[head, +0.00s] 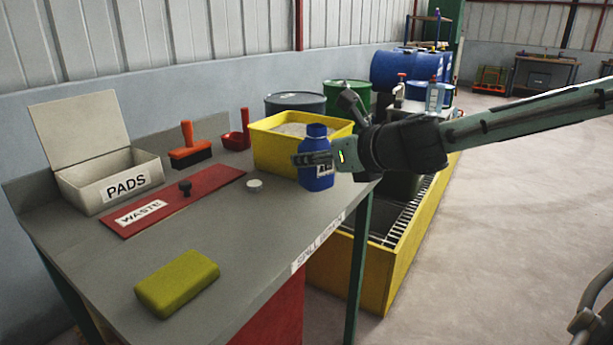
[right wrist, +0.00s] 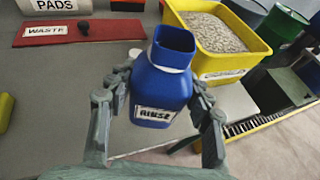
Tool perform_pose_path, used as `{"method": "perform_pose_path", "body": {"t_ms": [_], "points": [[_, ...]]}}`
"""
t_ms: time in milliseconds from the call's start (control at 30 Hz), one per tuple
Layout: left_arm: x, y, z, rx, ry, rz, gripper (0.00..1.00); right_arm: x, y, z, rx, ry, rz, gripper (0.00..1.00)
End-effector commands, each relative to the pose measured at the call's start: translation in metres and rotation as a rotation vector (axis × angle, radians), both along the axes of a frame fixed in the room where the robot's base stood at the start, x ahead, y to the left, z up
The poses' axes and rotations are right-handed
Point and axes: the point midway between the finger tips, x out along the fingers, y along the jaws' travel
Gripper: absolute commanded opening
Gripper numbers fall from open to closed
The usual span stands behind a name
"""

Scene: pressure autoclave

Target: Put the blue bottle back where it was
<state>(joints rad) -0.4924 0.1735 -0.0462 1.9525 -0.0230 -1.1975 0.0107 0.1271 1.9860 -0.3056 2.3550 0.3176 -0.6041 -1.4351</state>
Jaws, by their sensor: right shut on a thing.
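The blue bottle (head: 317,172) is upright near the right edge of the grey table (head: 215,262), in front of the yellow bin. My right gripper (head: 318,159) comes in from the right and is shut on it, with a finger on either side. In the right wrist view the bottle (right wrist: 160,88) sits between the fingers, and its label reads RINSE. I cannot tell whether its base touches the table. A small white round cap (head: 255,184) lies on the table left of the bottle.
The yellow bin (head: 270,160) holds grey granules. A red WASTE panel (head: 205,187) with a black knob, an open PADS box (head: 80,190), an orange brush (head: 190,152) and a yellow sponge (head: 177,282) are on the table. A yellow grated tray (head: 375,272) stands right of it.

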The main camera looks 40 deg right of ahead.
Motion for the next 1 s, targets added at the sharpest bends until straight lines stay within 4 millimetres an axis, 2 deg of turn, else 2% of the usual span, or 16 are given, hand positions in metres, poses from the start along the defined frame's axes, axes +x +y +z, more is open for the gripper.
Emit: {"method": "perform_pose_path", "body": {"t_ms": [33, 200, 400, 533, 700, 800, 1000], "points": [[0.0, 0.001, 0.001, 0.002, -0.001, -0.001, 0.8, 0.008, -0.003, -0.009, 0.006, 0.004, -0.004, 0.19], [0.001, 0.001, 0.014, 0.009, -0.009, -0.001, 0.8, 0.031, -0.009, -0.024, 0.003, 0.005, -0.005, 0.19], [0.0, 0.002, 0.031, 0.018, -0.016, 0.001, 0.8, 0.048, -0.012, -0.032, 0.001, 0.002, -0.001, 0.19], [-0.001, 0.002, 0.035, 0.021, -0.017, 0.002, 0.8, 0.052, -0.012, -0.037, 0.002, 0.002, -0.001, 0.19], [-0.002, 0.002, 0.049, 0.028, -0.026, 0.001, 0.8, 0.051, -0.012, -0.064, 0.005, 0.004, -0.002, 0.19], [-0.004, 0.003, 0.058, 0.033, -0.028, 0.002, 0.8, 0.051, -0.012, -0.072, 0.003, 0.002, -0.001, 0.19], [-0.004, 0.003, 0.061, 0.033, -0.028, 0.004, 0.8, 0.052, -0.012, -0.071, 0.001, -0.001, -0.001, 0.19]]}}
